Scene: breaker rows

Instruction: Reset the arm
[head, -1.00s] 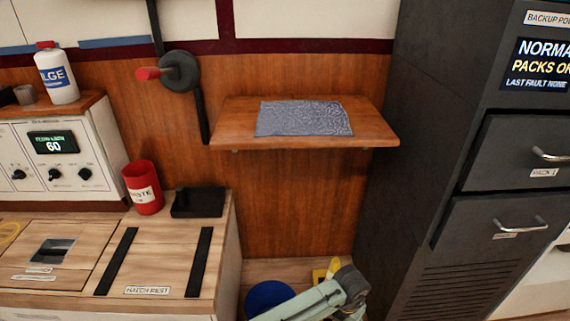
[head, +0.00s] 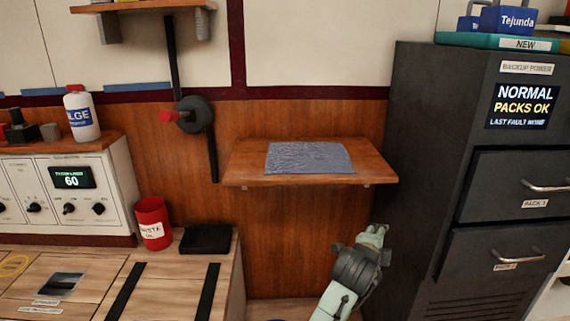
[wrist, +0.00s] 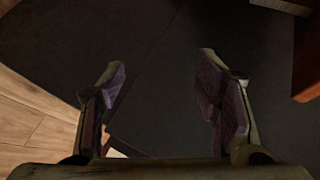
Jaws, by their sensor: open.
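My arm shows in the head view at the lower middle, below the wooden shelf and left of the dark cabinet. In the wrist view my gripper (wrist: 160,75) is open, with its two fingers wide apart and nothing between them. It faces a dark surface, with pale wood planks at the left. In the head view my arm's upper end (head: 360,265) is near the cabinet's side. The fingers are too small there to read.
The wooden shelf (head: 245,173) bears a grey cloth (head: 310,158). The dark cabinet (head: 412,150) stands at the right. A counter at the left holds a red bin (head: 152,225) and a black tray (head: 206,239). A red-tipped lever (head: 192,115) is on the wall.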

